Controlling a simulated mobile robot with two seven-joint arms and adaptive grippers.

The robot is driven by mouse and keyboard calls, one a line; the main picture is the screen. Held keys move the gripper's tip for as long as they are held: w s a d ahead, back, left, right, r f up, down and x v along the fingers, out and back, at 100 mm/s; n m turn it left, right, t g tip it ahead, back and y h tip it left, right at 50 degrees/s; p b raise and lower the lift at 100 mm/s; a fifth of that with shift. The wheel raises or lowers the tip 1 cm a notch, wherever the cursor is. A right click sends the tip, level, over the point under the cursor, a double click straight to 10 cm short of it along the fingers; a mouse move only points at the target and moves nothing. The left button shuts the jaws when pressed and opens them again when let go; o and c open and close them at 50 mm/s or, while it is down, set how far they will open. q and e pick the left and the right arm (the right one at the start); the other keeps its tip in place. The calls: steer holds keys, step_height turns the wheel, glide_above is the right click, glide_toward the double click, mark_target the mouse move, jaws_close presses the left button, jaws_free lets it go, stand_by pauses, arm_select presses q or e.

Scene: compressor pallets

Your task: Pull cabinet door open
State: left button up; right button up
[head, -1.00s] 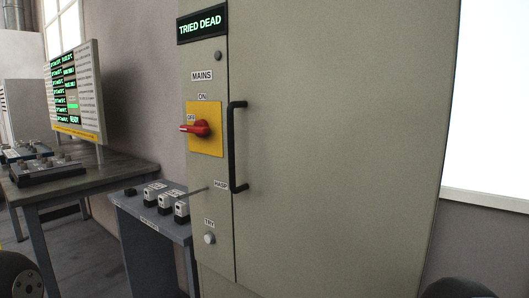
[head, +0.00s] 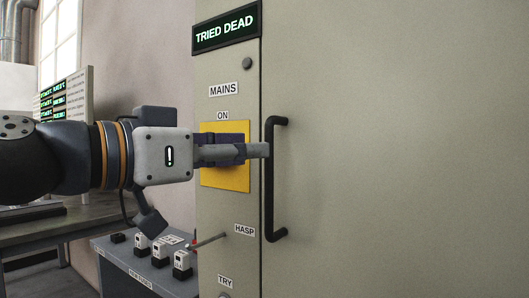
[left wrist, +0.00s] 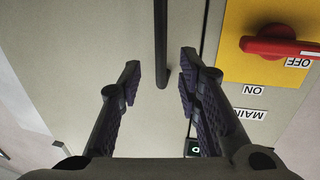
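The cabinet door (head: 400,160) is a large beige panel and looks closed against the narrow switch panel at its left. Its black vertical bar handle (head: 270,190) is near the door's left edge, and it also shows in the left wrist view (left wrist: 161,42). My left gripper (head: 262,150) reaches in from the left, its fingertips close to the handle's upper half. In the left wrist view my left gripper (left wrist: 160,68) is open, with the handle lined up between its fingertips; contact cannot be told. My right gripper is not in view.
The yellow mains plate (head: 235,178) is partly behind my left gripper; its red rotary switch (left wrist: 272,44) shows in the left wrist view. A hasp rod (head: 208,242) sticks out below. A small grey stand (head: 150,272) with padlocks is lower left. The "TRIED DEAD" display (head: 226,32) is above.

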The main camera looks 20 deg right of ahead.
arm_select(q)
steer(key=x, duration=0.5)
steer(key=shift+w+d, duration=0.2)
steer(key=shift+d, duration=0.15)
jaws_close()
